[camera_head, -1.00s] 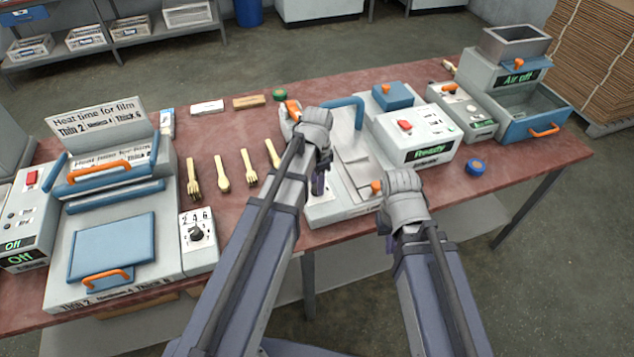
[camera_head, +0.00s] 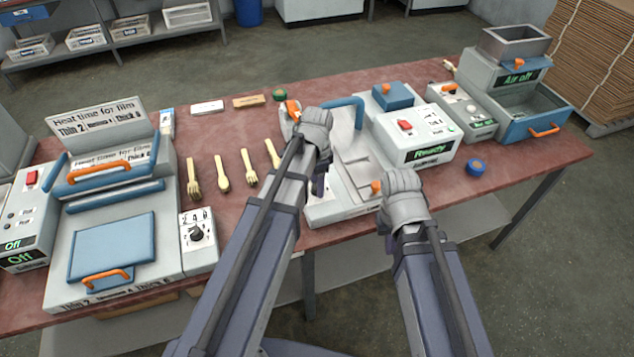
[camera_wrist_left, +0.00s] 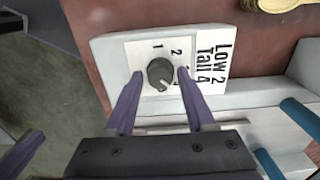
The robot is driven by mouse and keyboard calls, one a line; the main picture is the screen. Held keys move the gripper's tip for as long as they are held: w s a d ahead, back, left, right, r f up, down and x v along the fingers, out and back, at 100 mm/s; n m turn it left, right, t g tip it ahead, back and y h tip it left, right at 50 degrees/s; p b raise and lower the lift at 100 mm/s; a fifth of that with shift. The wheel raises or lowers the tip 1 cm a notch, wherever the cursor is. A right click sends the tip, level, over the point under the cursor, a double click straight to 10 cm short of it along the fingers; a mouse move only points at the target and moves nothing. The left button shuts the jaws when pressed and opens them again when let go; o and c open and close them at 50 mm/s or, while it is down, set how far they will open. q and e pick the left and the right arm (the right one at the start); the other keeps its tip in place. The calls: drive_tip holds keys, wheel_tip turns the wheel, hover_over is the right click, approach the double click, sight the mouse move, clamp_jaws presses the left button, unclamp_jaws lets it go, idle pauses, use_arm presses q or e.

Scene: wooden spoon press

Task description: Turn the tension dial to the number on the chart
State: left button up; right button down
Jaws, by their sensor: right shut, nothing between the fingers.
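The tension dial (camera_wrist_left: 161,73) is a dark round knob on a white plate in the left wrist view. A 1 and a 2 show beside it; purple fingers partly cover further numbers. Its light mark points to the lower right of that picture. The chart (camera_wrist_left: 211,64) beside it reads "Low 2" and "Tall 4". My left gripper (camera_wrist_left: 160,74) is open, with one finger on each side of the knob, close to it. In the head view my left gripper (camera_head: 319,186) is low at the middle machine's front left. My right gripper (camera_head: 388,222) is shut and empty, mostly hidden beneath its wrist.
The middle machine (camera_head: 432,135) shows "Ready". The left machine (camera_head: 165,250) has its own dial (camera_head: 197,234) and a heat-time sign (camera_head: 95,117). Several wooden utensils (camera_head: 222,175) lie between the machines. A blue roll (camera_head: 477,167) lies right of the middle machine.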

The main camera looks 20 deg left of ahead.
use_arm(q)
drive_tip(key=shift+o, duration=0.9)
wheel_tip(320, 180, up, 8)
drive_tip(key=p, duration=0.8)
drive_tip(key=shift+f, duration=0.1)
